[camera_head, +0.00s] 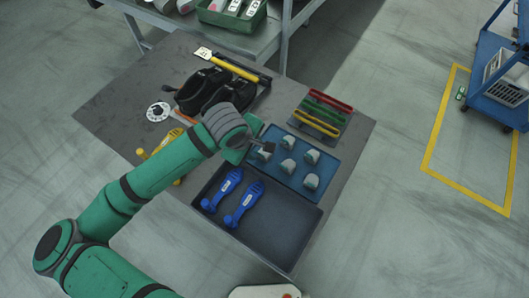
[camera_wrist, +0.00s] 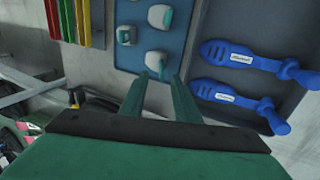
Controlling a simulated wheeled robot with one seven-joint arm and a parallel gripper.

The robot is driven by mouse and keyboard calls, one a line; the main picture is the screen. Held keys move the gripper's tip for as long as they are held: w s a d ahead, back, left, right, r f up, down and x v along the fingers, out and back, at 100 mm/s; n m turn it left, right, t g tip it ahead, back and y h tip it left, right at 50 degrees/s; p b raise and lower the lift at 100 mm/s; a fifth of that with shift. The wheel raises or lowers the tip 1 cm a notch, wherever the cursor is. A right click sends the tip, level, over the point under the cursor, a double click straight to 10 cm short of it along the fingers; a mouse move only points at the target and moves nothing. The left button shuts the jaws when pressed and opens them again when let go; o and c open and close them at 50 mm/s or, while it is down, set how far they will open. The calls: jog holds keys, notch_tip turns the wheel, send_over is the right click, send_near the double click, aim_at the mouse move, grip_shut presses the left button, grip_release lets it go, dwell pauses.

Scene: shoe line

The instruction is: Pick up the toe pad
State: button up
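Several toe pads, small rounded grey-white and green pieces such as this one (camera_head: 288,166), sit spaced apart on a blue tray (camera_head: 300,186). My gripper (camera_head: 266,147) is over the tray's left side, partly covering the leftmost pad (camera_head: 262,155). In the wrist view my gripper (camera_wrist: 160,78) has two green fingers apart with a gap between them. One pad (camera_wrist: 155,61) shows just beyond the fingertips, roughly in line with the gap. I cannot tell how high the tips are above it. Two more pads (camera_wrist: 124,35) (camera_wrist: 160,15) lie farther off on the tray.
A dark tray (camera_head: 282,240) with two blue shoe-shaped tools (camera_head: 229,188) (camera_head: 244,204) adjoins the pad tray. Red, green and yellow bars (camera_head: 322,113) stand behind it. Black shoes (camera_head: 204,91) and a yellow-handled tool (camera_head: 234,68) lie farther left. A blue cart (camera_head: 496,90) stands far right.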

aim_at(256, 152)
jog(key=shift+x, duration=2.7)
jog(key=shift+s+a, duration=0.1)
jog(key=shift+a, duration=0.05)
grip_shut()
